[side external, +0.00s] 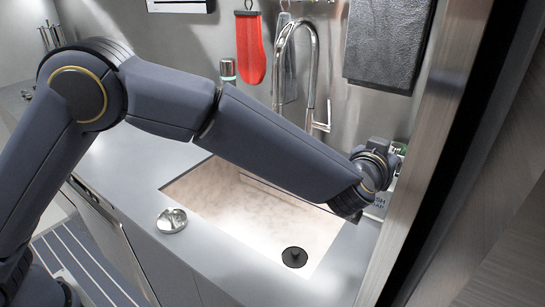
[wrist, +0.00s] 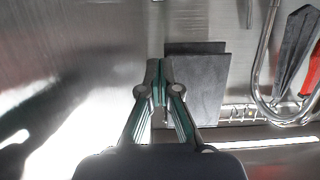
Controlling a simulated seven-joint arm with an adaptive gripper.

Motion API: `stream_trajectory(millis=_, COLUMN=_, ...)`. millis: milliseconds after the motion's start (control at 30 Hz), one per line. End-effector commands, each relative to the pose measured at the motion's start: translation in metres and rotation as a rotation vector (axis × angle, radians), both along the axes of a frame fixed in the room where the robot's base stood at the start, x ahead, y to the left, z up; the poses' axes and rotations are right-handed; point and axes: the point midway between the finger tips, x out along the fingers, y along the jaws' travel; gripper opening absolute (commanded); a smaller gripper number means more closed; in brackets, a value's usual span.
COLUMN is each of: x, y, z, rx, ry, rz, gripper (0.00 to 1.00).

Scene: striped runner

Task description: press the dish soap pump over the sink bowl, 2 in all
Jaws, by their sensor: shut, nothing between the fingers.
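The dish soap bottle (side external: 378,204) stands at the right of the sink in the side view, mostly hidden behind my wrist. Only part of its lettered label shows, and its pump head cannot be made out. The sink bowl (side external: 235,205) is a pale basin set in the grey counter, partly covered by my forearm. In the wrist view my gripper (wrist: 160,62) is shut and empty, its fingertips together in front of the dark towel. I cannot make out the bottle or pump in the wrist view. In the side view the fingers are largely hidden by my wrist.
A chrome faucet (side external: 312,70) rises behind the sink. A dark towel (side external: 388,40) and a red mitt (side external: 250,48) hang on the back wall. A black drain piece (side external: 294,257) and a small metal dish (side external: 172,220) lie near the front. A metal panel edge stands close at right.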

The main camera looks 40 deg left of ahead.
Motion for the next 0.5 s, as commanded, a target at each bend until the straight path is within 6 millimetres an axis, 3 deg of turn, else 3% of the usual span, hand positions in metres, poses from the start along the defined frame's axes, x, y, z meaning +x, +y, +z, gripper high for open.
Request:
stream_trajectory(millis=267, x=0.013, y=0.001, z=-0.003, rx=0.000, ry=0.000, rz=0.003, gripper=0.00)
stream_trajectory(millis=500, x=0.059, y=0.001, z=-0.015, rx=-0.002, ry=0.000, rz=0.004, gripper=0.00)
